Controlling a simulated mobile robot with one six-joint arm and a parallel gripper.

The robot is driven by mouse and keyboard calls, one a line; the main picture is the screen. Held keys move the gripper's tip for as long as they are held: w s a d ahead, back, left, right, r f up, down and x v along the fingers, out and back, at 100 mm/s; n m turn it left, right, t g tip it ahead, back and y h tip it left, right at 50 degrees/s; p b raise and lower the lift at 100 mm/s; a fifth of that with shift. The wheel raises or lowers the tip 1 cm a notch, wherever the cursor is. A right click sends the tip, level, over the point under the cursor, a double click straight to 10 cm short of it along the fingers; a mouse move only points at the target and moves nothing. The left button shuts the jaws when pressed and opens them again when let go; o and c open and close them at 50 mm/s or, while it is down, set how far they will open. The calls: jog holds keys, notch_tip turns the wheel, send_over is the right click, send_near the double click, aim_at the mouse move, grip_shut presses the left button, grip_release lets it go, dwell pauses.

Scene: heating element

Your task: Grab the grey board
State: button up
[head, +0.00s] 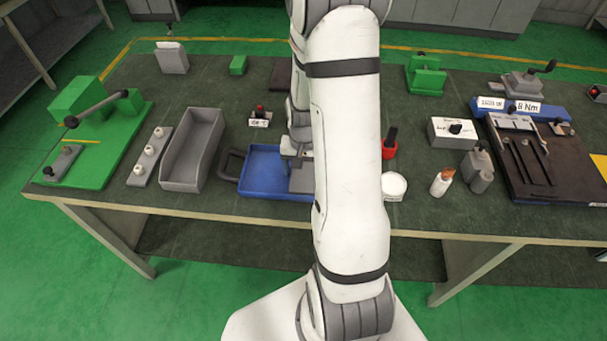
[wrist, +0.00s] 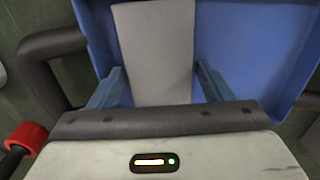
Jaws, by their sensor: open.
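The grey board (wrist: 155,45) is a flat, pale grey strip lying in the blue tray (wrist: 240,40). The tray, with a dark handle (wrist: 50,65) on one side, also shows in the head view (head: 262,165), where my arm covers its right part. A grey piece there (head: 301,180), probably the board, is partly hidden by my arm. My gripper (wrist: 160,78) is open, with one blue-grey finger on each side of the board. I cannot tell whether the fingers touch it. In the head view my gripper (head: 295,150) is over the tray, partly covered by the arm.
A long grey bin (head: 193,150) stands left of the tray. A red holder with a black handle (head: 389,148) and a white round container (head: 394,186) stand to the right. A small box with a red knob (head: 260,118) is behind.

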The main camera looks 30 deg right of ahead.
jog(key=c, duration=0.7)
jog(key=shift+c, duration=0.3)
jog(key=shift+r, duration=0.15)
